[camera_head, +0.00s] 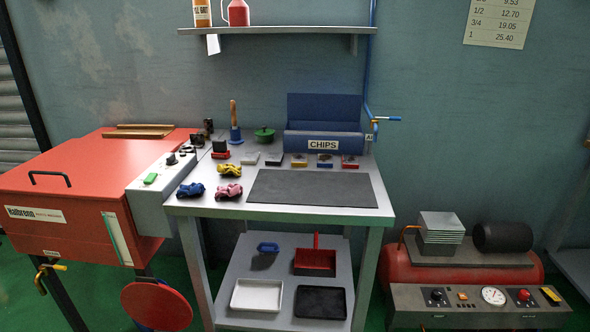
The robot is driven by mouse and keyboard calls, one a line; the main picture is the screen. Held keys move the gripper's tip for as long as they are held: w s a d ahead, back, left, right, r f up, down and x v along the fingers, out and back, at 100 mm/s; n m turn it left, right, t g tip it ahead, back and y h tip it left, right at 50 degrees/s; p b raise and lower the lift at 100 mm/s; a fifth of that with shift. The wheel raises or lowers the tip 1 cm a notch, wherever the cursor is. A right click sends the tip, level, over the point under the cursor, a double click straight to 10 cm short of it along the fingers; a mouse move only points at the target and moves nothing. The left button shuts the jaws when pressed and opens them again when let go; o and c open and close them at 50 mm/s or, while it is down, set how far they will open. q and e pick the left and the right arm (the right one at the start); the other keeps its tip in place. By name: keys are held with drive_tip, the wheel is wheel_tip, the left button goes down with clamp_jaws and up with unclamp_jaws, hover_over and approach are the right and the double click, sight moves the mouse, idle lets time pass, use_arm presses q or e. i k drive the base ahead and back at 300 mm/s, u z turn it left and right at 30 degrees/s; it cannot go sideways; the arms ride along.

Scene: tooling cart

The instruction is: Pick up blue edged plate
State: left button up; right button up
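A row of small flat pieces lies on the cart top (225,211) along the back edge of a dark mat (312,188). One piece with blue at its edge (325,161) is second from the right in the row. Another piece with a bluish edge (274,159) lies further left. They are too small to tell whether either is a plate with a full blue edge. A red-edged piece (349,161) is at the right end. Neither of my grippers is in view.
A blue CHIPS bin (323,141) stands behind the row. A green pot (264,134), a wood-handled tool (234,122) and blue (191,190), pink (229,192) and yellow (230,170) toy cars are around. The mat is bare. Trays sit on the lower shelf.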

sight(323, 160)
drive_tip(key=z, duration=1.75)
drive_tip(key=i, duration=1.55)
drive_tip(key=u, duration=2.15)
